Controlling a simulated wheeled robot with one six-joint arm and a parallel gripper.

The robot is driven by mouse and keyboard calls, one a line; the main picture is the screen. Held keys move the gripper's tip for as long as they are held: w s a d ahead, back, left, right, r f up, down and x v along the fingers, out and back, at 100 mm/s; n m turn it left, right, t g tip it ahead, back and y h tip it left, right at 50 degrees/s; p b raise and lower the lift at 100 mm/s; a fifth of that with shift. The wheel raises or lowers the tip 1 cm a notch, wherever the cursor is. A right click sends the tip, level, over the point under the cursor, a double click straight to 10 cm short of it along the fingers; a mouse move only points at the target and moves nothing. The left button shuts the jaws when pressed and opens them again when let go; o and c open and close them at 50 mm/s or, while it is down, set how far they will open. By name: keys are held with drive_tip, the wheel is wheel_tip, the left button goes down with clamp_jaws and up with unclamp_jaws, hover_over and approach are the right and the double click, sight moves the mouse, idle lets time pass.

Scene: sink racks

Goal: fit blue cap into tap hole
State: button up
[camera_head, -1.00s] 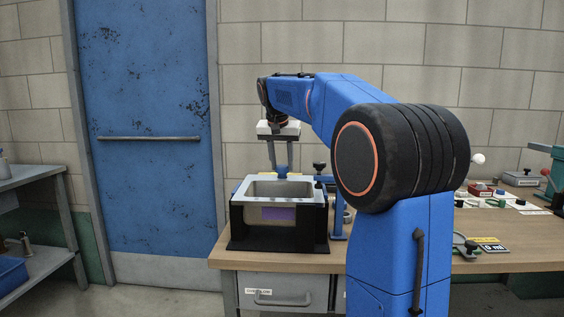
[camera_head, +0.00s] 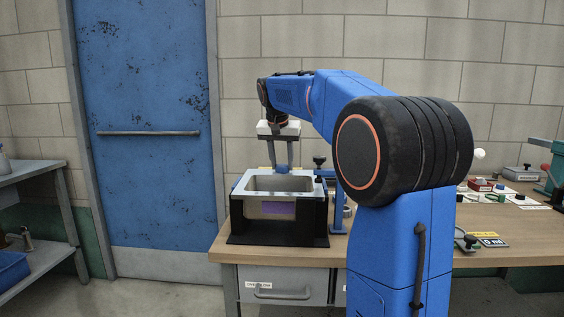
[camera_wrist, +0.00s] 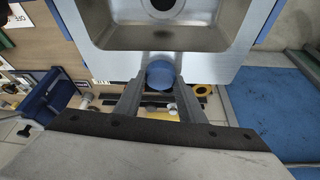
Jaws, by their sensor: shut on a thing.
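My gripper (camera_wrist: 160,88) is shut on the blue cap (camera_wrist: 160,74), which sits between the two grey fingertips in the wrist view. In the head view the cap (camera_head: 282,168) shows small and blue at the back rim of the sink (camera_head: 240,185). The steel sink rim (camera_wrist: 235,70) lies just beyond the cap in the wrist view, with the basin and round drain (camera_wrist: 162,6) further on. The tap hole is not visible; the cap and fingers may cover it. I cannot tell whether the cap touches the rim.
The sink sits in a black stand (camera_head: 270,240) on a wooden bench (camera_head: 400,256). A blue clamp-like fixture (camera_wrist: 55,97) stands left in the wrist view. A yellow ring (camera_wrist: 203,88) lies nearby. Small parts crowd the bench's right side.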

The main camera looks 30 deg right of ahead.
drive_tip(key=o, duration=1.1)
drive_tip(key=v, duration=1.7)
drive_tip(key=shift+s+a+r, duration=0.1)
drive_tip(key=shift+s+r, duration=0.05)
drive_tip(key=shift+s, duration=0.1)
